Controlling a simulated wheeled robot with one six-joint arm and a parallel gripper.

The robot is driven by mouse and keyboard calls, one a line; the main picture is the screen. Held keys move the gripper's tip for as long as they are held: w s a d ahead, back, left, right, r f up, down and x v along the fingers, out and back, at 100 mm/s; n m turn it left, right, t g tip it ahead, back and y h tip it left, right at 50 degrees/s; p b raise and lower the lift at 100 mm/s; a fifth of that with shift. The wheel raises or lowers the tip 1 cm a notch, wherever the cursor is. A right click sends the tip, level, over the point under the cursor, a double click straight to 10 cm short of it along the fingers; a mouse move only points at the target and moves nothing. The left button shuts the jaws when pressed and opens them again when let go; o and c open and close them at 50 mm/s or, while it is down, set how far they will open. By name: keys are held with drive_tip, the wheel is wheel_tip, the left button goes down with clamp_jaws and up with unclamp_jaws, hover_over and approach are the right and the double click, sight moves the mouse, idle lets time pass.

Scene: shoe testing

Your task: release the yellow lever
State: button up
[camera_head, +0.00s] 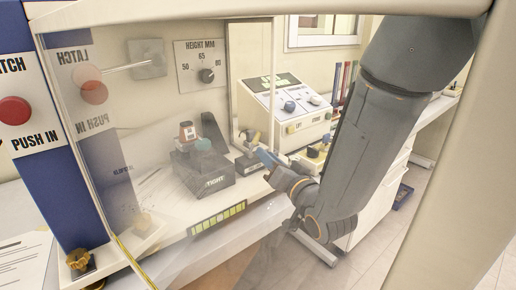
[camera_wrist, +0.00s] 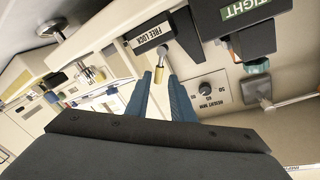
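The lever has a grey metal rod and a brass-yellow tip (camera_wrist: 160,72). It stands on a dark block labelled FREE LOCK (camera_wrist: 154,35) in the wrist view. In the head view its yellow tip (camera_head: 250,134) shows beside the black TIGHT block. My gripper (camera_wrist: 160,78) has two blue fingers, spread apart, one on each side of the lever tip. I cannot tell whether either finger touches it. In the head view my gripper (camera_head: 264,155) reaches in from the right, just right of the lever and at its height.
The black TIGHT block (camera_head: 216,187) with a green knob (camera_head: 203,144) stands just left. A clear panel and pale frame (camera_head: 275,80) enclose the rig. A sloped control console (camera_head: 289,99) stands behind my gripper. A red PUSH IN button (camera_head: 15,110) is at far left.

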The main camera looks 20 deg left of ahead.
drive_tip(key=p+x, duration=0.2)
drive_tip(key=x, duration=0.5)
drive_tip(key=shift+w+a, duration=0.15)
drive_tip(key=shift+a, duration=0.05)
drive_tip(key=shift+c, duration=0.5)
clamp_jaws()
drive_tip(key=shift+d, duration=0.1)
